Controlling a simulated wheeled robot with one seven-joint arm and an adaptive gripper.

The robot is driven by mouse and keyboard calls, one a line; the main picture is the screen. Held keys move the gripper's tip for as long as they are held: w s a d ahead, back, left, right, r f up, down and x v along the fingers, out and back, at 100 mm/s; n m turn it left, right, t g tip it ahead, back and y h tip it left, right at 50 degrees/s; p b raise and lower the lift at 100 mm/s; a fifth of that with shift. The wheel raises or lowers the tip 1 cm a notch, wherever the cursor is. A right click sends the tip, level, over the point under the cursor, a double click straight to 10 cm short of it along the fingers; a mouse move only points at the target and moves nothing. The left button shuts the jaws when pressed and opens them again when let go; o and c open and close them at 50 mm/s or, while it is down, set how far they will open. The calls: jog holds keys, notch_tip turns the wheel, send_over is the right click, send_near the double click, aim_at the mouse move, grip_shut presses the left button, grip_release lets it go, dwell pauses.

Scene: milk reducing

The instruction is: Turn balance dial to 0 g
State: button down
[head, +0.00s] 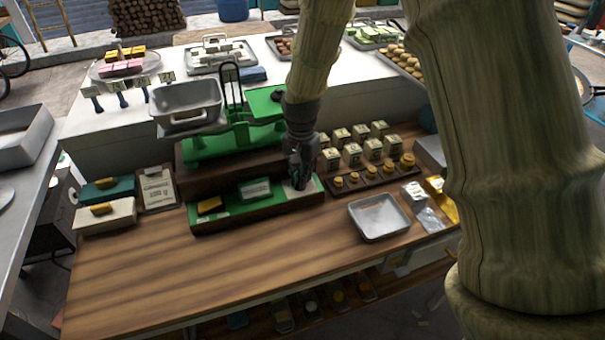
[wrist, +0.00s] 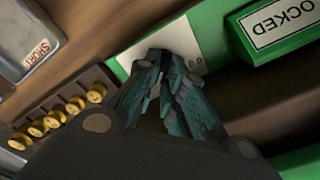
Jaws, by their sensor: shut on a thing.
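The green balance (head: 215,143) stands on a dark wooden block on the wooden counter, with a grey pan on its left side and a green plate on its right. Its green front panel (head: 240,207) carries a white plate (head: 300,186) at the right end, also seen in the wrist view (wrist: 182,42). My gripper (head: 299,182) is down at this white plate. In the wrist view my gripper (wrist: 172,75) has its fingers closed together over the plate. What they hold, likely the dial, is hidden behind the fingers, so its setting cannot be read.
A green block marked "OCKED" (wrist: 280,22) lies beside the white plate. Brass weights in a rack (head: 373,176) and a metal tray marked "SHORT" (head: 379,217) are close on the right. The counter's front left is clear.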

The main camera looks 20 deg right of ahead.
jog(key=n, duration=0.2)
jog(key=n+p, duration=0.1)
jog(key=n, duration=0.2)
jog(key=shift+a+n, duration=0.2)
jog(key=shift+n, duration=0.1)
jog(key=n+p, duration=0.1)
jog(key=n, duration=0.4)
jog(key=shift+a+p, duration=0.15)
jog(key=shift+p, duration=0.15)
jog(key=n, duration=0.3)
jog(key=n+p, duration=0.1)
jog(key=n, duration=0.1)
jog(key=shift+a+n, duration=0.2)
jog(key=shift+n, duration=0.2)
jog(key=shift+s+a+f+n+p, duration=0.1)
jog(key=shift+n+p, duration=0.2)
jog(key=shift+n, duration=0.85)
jog(key=shift+s+n+p, duration=0.1)
jog(key=shift+n+p, duration=0.2)
jog(key=shift+n, duration=0.85)
jog(key=c, duration=1.8)
grip_release()
jog(key=shift+w, duration=0.1)
